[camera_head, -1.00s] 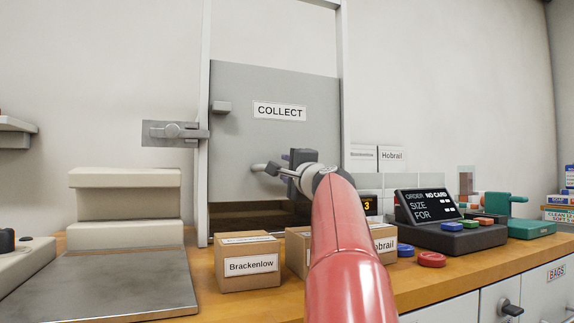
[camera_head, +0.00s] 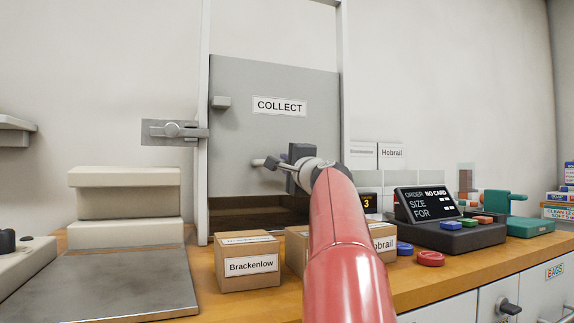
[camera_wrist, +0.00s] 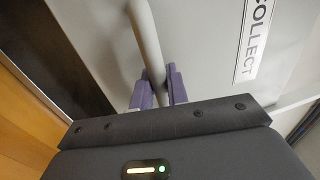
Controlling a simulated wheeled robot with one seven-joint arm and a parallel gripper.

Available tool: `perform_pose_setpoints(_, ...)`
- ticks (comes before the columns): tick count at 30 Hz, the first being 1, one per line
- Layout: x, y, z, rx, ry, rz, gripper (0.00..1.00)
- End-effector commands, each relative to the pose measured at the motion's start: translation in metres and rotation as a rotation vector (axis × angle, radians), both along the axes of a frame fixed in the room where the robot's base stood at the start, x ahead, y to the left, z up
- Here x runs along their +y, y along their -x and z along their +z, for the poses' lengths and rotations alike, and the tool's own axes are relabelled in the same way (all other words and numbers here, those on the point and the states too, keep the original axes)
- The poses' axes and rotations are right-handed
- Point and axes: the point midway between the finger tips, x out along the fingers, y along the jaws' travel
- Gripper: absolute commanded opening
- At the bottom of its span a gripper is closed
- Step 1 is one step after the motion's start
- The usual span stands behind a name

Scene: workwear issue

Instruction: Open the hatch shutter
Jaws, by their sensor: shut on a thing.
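The hatch shutter (camera_head: 245,100) is a grey panel with a COLLECT label (camera_head: 279,106) in a pale upright frame. A dark gap (camera_head: 245,212) shows below its bottom edge. Its handle is a light grey bar (camera_head: 258,162), partly hidden by my gripper in the head view. In the wrist view the handle bar (camera_wrist: 146,38) runs between my gripper's purple fingers (camera_wrist: 158,88), which are shut on it. In the head view my gripper (camera_head: 283,160) is at the lower middle of the shutter.
A metal latch (camera_head: 174,131) is on the wall left of the frame. Cardboard boxes, one labelled Brackenlow (camera_head: 247,265), stand on the wooden counter (camera_head: 450,267) before the hatch. An order display (camera_head: 428,204) is to the right. A flat metal plate (camera_head: 105,285) lies at left.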

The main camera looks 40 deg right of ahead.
Motion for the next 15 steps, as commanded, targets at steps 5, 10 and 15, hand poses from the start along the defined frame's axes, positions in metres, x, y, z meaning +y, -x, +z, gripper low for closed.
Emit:
perform_pose_setpoints(5,0.000,0.000,0.046,-0.004,0.002,0.000,0.00)
perform_pose_setpoints(10,0.000,0.000,0.079,-0.004,0.002,-0.001,0.00)
perform_pose_setpoints(15,0.000,0.000,0.114,-0.006,0.004,0.000,0.00)
